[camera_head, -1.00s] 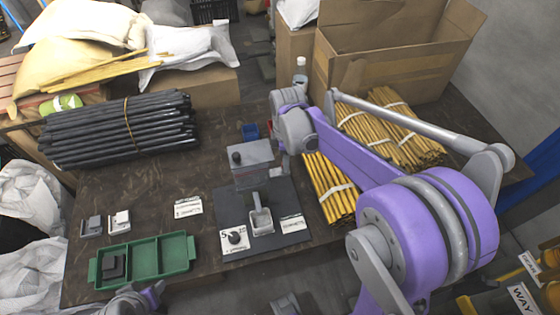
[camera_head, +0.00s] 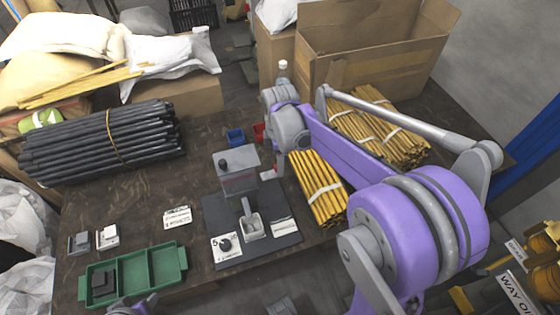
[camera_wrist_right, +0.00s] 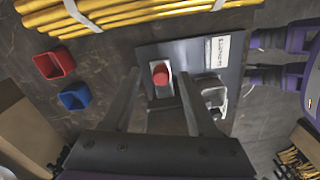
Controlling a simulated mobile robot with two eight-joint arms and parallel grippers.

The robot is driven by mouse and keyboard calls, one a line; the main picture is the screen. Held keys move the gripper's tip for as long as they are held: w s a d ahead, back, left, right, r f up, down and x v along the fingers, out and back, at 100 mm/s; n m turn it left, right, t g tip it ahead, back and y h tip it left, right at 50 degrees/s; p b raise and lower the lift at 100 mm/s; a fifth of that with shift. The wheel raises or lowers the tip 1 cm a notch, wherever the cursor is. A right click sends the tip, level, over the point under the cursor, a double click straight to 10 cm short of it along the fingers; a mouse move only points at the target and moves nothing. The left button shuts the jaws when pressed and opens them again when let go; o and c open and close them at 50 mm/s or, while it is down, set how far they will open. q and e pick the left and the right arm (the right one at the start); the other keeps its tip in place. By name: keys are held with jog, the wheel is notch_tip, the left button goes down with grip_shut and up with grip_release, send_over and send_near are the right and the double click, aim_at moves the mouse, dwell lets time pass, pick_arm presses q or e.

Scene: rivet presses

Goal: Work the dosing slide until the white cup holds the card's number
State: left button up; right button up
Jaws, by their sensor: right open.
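A white card (camera_head: 225,247) showing a 5 and a dark round spot lies left of the cup. My right gripper (camera_wrist_right: 160,73) is open, with its fingers either side of a red-ended part (camera_wrist_right: 160,76) on the device. Contact cannot be told. Only part of my left arm shows at the bottom edge.
A blue bin (camera_head: 235,137) and a red bin (camera_head: 258,132) stand behind the device. Yellow rod bundles (camera_head: 319,189) lie to its right. A green tray (camera_head: 150,266) and a black rod bundle (camera_head: 100,142) are at left.

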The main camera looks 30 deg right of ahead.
notch_tip(320, 180, up, 10)
jog(key=shift+p, duration=0.4)
jog(key=shift+f, duration=0.1)
jog(key=s+d+f+t+y+p, duration=0.1)
jog(key=s+d+t+y+p, duration=0.1)
jog(key=d+y+p, duration=0.15)
jog(key=shift+y, duration=0.25)
jog(key=b+x, duration=0.1)
jog(key=x, duration=0.9)
jog(key=shift+w+a+f+b, duration=0.1)
jog(key=shift+f+b, duration=0.2)
jog(key=shift+f, duration=0.05)
grip_shut()
dwell(0.8)
